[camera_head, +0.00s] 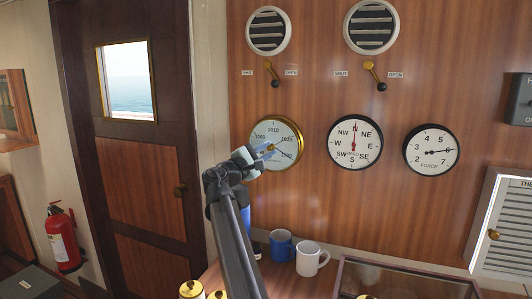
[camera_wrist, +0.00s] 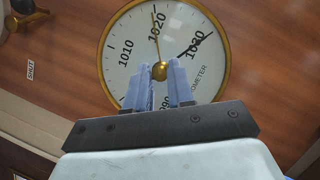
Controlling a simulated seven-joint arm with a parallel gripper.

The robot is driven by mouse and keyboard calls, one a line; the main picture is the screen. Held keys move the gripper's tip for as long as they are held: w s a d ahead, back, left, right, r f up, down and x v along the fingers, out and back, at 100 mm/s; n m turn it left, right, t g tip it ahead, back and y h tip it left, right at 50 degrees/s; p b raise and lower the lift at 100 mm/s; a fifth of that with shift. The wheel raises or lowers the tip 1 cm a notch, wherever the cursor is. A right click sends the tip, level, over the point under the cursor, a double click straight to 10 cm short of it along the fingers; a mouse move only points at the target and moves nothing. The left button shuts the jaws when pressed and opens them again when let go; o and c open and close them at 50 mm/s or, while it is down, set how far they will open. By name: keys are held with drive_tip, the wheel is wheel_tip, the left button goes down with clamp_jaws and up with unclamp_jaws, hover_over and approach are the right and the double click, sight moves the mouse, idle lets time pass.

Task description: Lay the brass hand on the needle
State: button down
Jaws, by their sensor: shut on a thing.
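The barometer is a round white dial with a brass rim (camera_head: 301,157); its rim also shows in the wrist view (camera_wrist: 227,72). In the wrist view the brass hand (camera_wrist: 155,28) points up to about 1020. The black needle (camera_wrist: 200,41) points up and right, close to 1030, so the two stand clearly apart. My gripper (camera_wrist: 161,76) is shut on the small brass knob (camera_wrist: 160,69) at the dial's centre. Its blue fingers cover the lower part of the dial. In the head view my gripper (camera_head: 268,150) reaches the dial from the lower left.
A compass dial (camera_head: 346,157) and a force dial (camera_head: 431,157) are to the right on the wooden wall. Two vents with brass levers (camera_head: 270,74) (camera_head: 375,76) are above. A blue mug (camera_head: 281,246) and a white mug (camera_head: 308,260) stand below.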

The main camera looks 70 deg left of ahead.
drive_tip(key=m, duration=0.2)
drive_tip(key=m+g+h, duration=0.1)
drive_tip(key=m, duration=0.1)
drive_tip(key=m+h, duration=0.1)
drive_tip(key=m, duration=0.1)
drive_tip(key=shift+a+r+m+g, duration=0.1)
drive_tip(key=shift+r+m+g, duration=0.15)
drive_tip(key=shift+m+g, duration=0.15)
drive_tip(key=m+g, duration=0.2)
drive_tip(key=m, duration=0.3)
drive_tip(key=shift+r, duration=0.15)
drive_tip(key=c, duration=1)
unclamp_jaws()
drive_tip(key=shift+c, duration=0.2)
drive_tip(key=v, duration=1.4)
drive_tip(key=shift+r, duration=0.2)
drive_tip(key=shift+w+a, duration=0.15)
drive_tip(key=shift+w, duration=0.05)
